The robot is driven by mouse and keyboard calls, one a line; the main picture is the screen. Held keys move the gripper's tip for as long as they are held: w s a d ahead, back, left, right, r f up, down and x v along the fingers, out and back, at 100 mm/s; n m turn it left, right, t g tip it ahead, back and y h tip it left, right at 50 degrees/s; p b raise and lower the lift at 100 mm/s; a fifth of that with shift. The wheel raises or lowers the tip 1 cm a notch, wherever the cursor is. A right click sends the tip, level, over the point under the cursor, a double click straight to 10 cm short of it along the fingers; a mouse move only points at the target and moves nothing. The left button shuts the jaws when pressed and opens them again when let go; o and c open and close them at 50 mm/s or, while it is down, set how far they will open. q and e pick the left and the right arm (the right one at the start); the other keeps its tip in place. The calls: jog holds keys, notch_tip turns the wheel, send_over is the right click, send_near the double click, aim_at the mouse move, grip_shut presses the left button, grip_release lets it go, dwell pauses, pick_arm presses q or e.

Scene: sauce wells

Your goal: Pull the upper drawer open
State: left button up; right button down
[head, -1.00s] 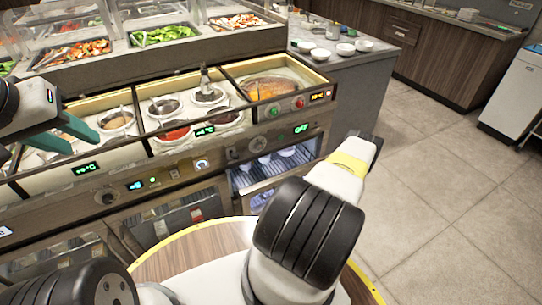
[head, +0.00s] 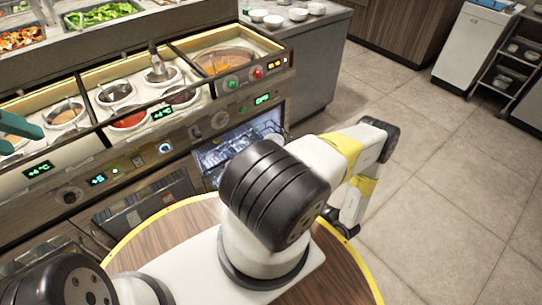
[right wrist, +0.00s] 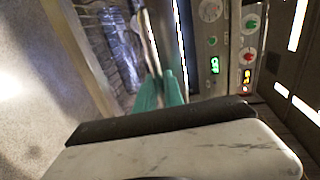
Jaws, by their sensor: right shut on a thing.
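The upper drawer (head: 232,148) is the lit, glass-fronted compartment below the counter's control panel in the head view. I cannot tell how far the drawer is out. The right fingers are hidden in the head view. My left gripper (head: 18,130) is empty at the left edge, partly cut off, its teal fingers apart.
Sauce wells (head: 128,115) and a soup well (head: 222,62) sit in the counter top above the panel. A grey side counter (head: 305,60) with white bowls stands behind. The tiled floor (head: 450,160) at the right is clear. A white cabinet (head: 475,45) stands far right.

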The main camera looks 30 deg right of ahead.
jog(key=shift+s+d, duration=0.1)
jog(key=shift+s, duration=0.35)
jog(key=c, duration=1.5)
grip_release()
jog(key=shift+o, duration=0.2)
jog(key=v, duration=0.7)
jog(key=shift+s, duration=0.4)
jog(key=shift+d+r, duration=0.1)
